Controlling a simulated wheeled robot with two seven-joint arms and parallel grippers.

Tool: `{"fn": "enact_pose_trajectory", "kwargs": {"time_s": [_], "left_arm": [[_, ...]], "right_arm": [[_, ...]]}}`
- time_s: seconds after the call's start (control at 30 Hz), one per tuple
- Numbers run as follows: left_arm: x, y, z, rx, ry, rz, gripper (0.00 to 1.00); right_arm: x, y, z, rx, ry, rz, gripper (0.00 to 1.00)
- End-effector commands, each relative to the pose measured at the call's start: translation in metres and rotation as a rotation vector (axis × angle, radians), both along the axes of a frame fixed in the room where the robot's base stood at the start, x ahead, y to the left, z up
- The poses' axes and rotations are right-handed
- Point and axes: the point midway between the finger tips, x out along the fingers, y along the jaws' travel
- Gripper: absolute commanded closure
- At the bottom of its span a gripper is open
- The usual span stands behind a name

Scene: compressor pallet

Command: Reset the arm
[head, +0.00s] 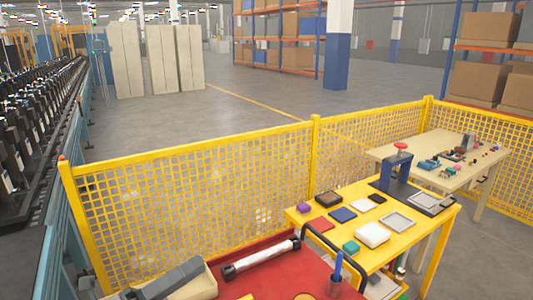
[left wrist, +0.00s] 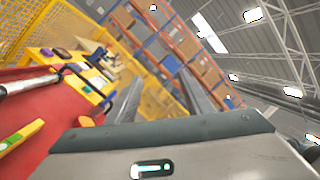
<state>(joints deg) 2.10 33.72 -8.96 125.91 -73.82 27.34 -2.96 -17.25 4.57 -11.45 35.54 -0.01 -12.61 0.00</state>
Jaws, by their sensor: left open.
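My left gripper (head: 192,272) shows at the bottom left of the head view, beside the left end of the red surface (head: 245,272). In the left wrist view its two grey fingers (left wrist: 160,97) stand well apart, with nothing between them. The rest of the left arm is mostly out of the head view. My right gripper is in neither view.
A white cylinder with dark ends (head: 262,258) lies on the red surface near a black handle (head: 335,245) and a blue pen in a cup (head: 335,282). Beyond are a yellow table (head: 300,213) with small trays, a yellow mesh fence (head: 200,190) and a beige table (head: 487,165).

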Motion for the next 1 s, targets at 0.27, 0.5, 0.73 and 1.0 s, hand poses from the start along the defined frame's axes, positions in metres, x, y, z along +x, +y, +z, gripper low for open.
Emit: {"fn": "enact_pose_trajectory", "kwargs": {"time_s": [0.27,0.5,0.73,1.0], "left_arm": [[0.012,0.062,0.007,-0.591,0.248,0.278,0.53],[0.007,0.126,-0.067,-1.006,0.575,0.58,0.53],[-0.043,0.152,-0.184,-1.293,0.975,0.91,0.53],[-0.145,0.127,-0.295,-1.428,1.449,1.249,0.53]], "right_arm": [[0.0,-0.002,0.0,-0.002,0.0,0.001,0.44],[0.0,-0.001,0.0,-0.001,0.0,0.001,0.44],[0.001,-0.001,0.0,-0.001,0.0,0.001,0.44],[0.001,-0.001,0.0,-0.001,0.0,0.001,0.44]]}}
